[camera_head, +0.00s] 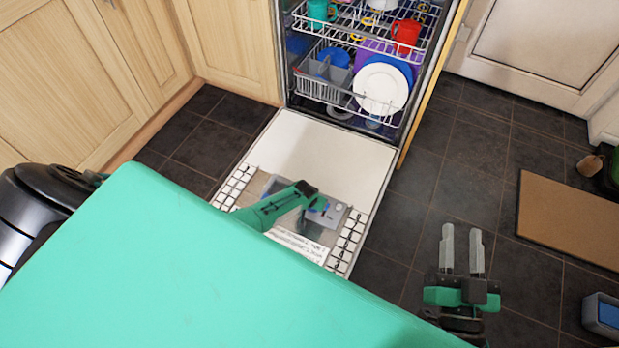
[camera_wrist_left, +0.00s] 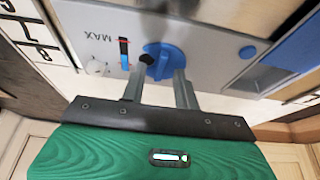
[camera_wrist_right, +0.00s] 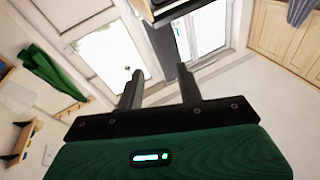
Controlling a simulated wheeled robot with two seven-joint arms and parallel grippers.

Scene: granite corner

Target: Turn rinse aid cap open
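The rinse aid cap (camera_wrist_left: 163,62) is a round blue cap with a raised ridge, set in the grey dispenser panel (camera_wrist_left: 212,58) beside a MAX mark. In the head view the dispenser panel (camera_head: 331,214) is on the lowered dishwasher door, partly hidden by my left gripper (camera_head: 316,202). In the left wrist view my left gripper (camera_wrist_left: 163,68) has its fingers apart, with the tips at the cap on either side of its ridge. I cannot tell whether they touch it. My right gripper (camera_head: 462,232) is open and empty over the floor, right of the door.
The white dishwasher door (camera_head: 325,150) lies open. Above it are racks (camera_head: 325,95) with a white plate (camera_head: 381,89) and a red mug (camera_head: 406,36). Wooden cupboards (camera_head: 75,80) stand on the left. A brown mat (camera_head: 570,222) lies on the right. Dark floor around my right gripper is clear.

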